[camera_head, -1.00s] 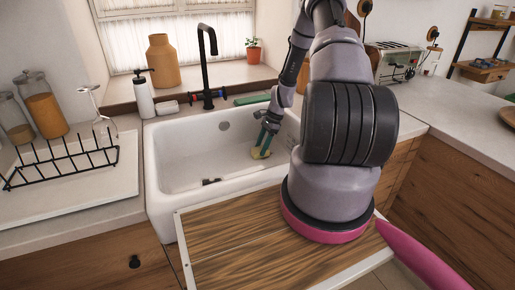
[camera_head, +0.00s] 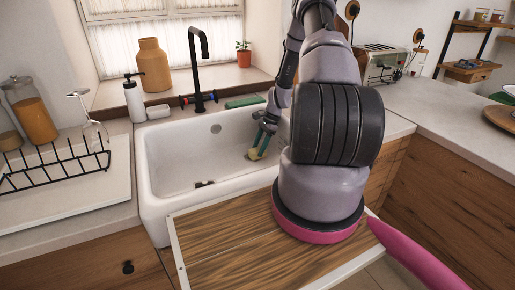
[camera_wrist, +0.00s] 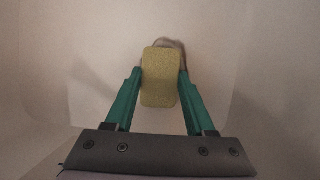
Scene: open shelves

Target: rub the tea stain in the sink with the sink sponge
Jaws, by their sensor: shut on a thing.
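My gripper (camera_wrist: 160,76) is shut on the yellow sink sponge (camera_wrist: 160,90), with one green finger on each side of it. In the head view, my gripper (camera_head: 262,138) reaches down into the white sink (camera_head: 165,200), and the sponge (camera_head: 254,154) shows small at its tips near the basin's right side. A brownish blurred patch, perhaps the tea stain (camera_wrist: 173,43), shows just beyond the sponge's far end in the wrist view. The sponge hides part of it. I cannot tell whether the sponge touches the basin.
A black faucet (camera_head: 197,70) stands behind the sink. A soap bottle (camera_head: 134,98) is at its back left corner. A black rack (camera_head: 55,165) and a glass (camera_head: 95,130) are on the left.

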